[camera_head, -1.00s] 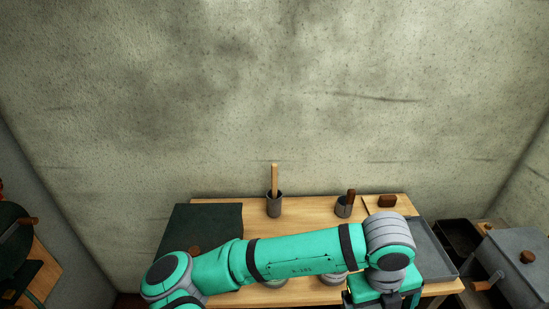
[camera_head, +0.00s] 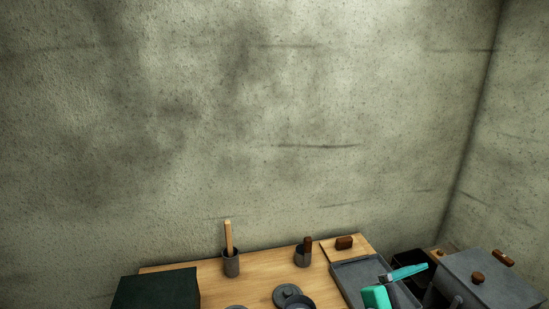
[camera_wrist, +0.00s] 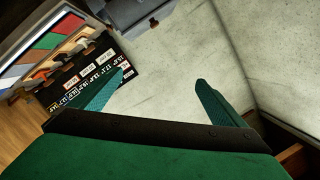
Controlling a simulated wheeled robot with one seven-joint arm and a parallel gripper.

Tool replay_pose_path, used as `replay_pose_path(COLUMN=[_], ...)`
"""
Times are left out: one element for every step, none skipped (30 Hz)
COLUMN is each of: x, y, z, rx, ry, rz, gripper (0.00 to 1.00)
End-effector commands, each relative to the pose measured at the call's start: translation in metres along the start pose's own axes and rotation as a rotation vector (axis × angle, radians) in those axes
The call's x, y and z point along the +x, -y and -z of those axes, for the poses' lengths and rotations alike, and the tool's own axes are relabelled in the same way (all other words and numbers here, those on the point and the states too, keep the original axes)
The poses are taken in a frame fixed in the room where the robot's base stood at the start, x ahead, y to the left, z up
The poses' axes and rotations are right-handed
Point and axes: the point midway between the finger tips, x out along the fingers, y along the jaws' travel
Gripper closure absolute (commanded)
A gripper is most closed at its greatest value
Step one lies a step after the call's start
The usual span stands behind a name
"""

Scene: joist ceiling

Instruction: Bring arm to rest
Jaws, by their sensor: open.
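My gripper (camera_wrist: 161,78) shows in the wrist view with its two teal fingers spread well apart and nothing between them. A pale, worn surface lies beyond the fingers. In the head view, teal and dark parts of my arm show at the bottom right, in front of the grey tray (camera_head: 350,277). The rest of the arm is out of the head view. I cannot tell whether any of it touches the tray.
The wooden table (camera_head: 215,290) bears a dark green box (camera_head: 157,289), a cup with a wooden stick (camera_head: 231,265), a smaller cup (camera_head: 303,257) and grey dishes (camera_head: 287,294). A grey lidded container (camera_head: 492,280) stands at right. In the wrist view, a dark labelled board (camera_wrist: 85,75) is at left.

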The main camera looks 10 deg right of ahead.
Motion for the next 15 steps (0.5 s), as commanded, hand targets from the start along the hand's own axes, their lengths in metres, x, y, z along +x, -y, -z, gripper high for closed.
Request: replay_pose_path(x=[-0.001,-0.003,-0.006,-0.008,-0.011,-0.015,-0.018,-0.022,-0.027,-0.031,-0.036,-0.042,-0.047,-0.052,-0.059], y=[0.004,0.008,0.012,0.015,0.018,0.021,0.023,0.025,0.026,0.026,0.027,0.026,0.025,0.024,0.021], z=[-0.002,-0.004,-0.008,-0.011,-0.015,-0.02,-0.025,-0.029,-0.036,-0.042,-0.047,-0.055,-0.062,-0.068,-0.077], rx=[-0.059,-0.094,-0.138,-0.172,-0.204,-0.249,-0.281,-0.313,-0.355,-0.387,-0.417,-0.457,-0.487,-0.516,-0.554], ry=[-0.015,-0.021,-0.028,-0.034,-0.038,-0.043,-0.046,-0.048,-0.05,-0.05,-0.05,-0.049,-0.046,-0.044,-0.039], rz=[0.055,0.09,0.136,0.171,0.204,0.249,0.282,0.316,0.359,0.391,0.424,0.467,0.498,0.529,0.57], gripper=[0.05,0.05,0.05,0.05,0.05,0.05,0.05,0.05,0.05,0.05,0.05,0.05,0.05,0.05,0.05])
